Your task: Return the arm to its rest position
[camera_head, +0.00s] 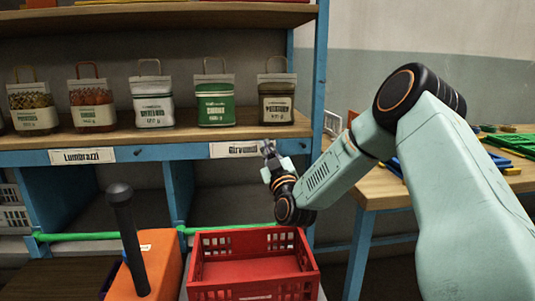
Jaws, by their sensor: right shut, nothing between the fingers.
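My right arm comes in from the right, and its pale green links reach toward the shelf. My right gripper (267,160) is shut and empty. In the picture it sits in front of the shelf's front edge, near the right-hand white label, and above the red crate (252,291). I cannot tell how far it is from the shelf edge. My left gripper is not in view.
Several sewn sacks, among them a green one (214,103) and a dark one (277,100), stand upright on the wooden shelf (190,133). An orange box (168,262) stands left of the crate. A wooden table (375,188) stands at right, behind my arm.

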